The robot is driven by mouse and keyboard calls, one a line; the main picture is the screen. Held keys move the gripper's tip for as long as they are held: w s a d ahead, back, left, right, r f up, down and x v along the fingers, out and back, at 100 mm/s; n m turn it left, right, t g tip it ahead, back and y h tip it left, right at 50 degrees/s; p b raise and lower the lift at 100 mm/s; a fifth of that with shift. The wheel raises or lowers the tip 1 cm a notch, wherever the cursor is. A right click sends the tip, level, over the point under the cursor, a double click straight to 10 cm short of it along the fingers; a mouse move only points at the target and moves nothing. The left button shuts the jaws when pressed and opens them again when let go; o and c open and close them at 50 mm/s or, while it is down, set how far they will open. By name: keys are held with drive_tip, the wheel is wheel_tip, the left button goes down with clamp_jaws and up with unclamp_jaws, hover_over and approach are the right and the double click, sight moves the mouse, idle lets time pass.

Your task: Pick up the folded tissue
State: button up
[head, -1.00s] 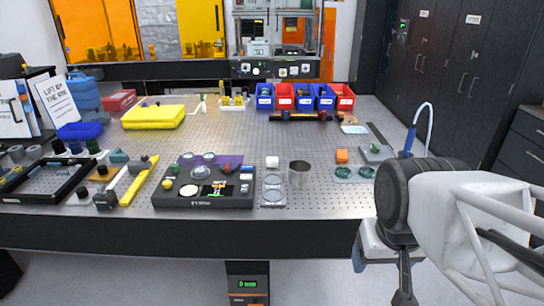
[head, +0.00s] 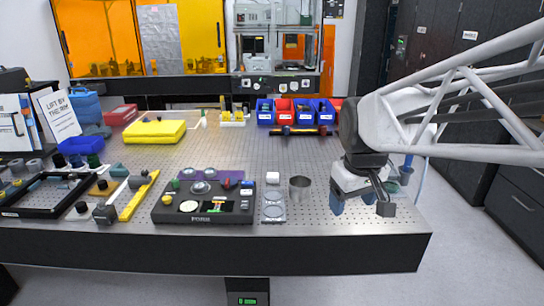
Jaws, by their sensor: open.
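My gripper (head: 361,206) hangs from my arm at the right of the head view, over the right part of the perforated metal table. Its fingers point down and are apart, with nothing seen between them. I cannot clearly pick out the folded tissue. A flat, pale sheet-like thing lay at the back right of the table in the earlier view; my arm now covers that place. A small white block-like thing (head: 272,182) stands just left of a metal cup; I cannot tell whether it is folded tissue.
Blue and red bins (head: 283,112) line the back. The table's middle is clear.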

drive_tip(key=w+a+n, duration=0.3)
drive_tip(key=w, duration=1)
drive_tip(key=n+g, duration=0.2)
drive_tip(key=n, duration=0.8)
hover_over(273, 174)
drive_tip(key=s, duration=0.1)
drive_tip(key=f, duration=1.6)
drive_tip(key=shift+d+f, duration=0.2)
drive_tip(key=shift+w+a+f, duration=0.2)
drive_tip(key=shift+w+f, duration=0.15)
drive_tip(key=shift+w, duration=0.05)
drive_tip(key=shift+f, duration=1.3)
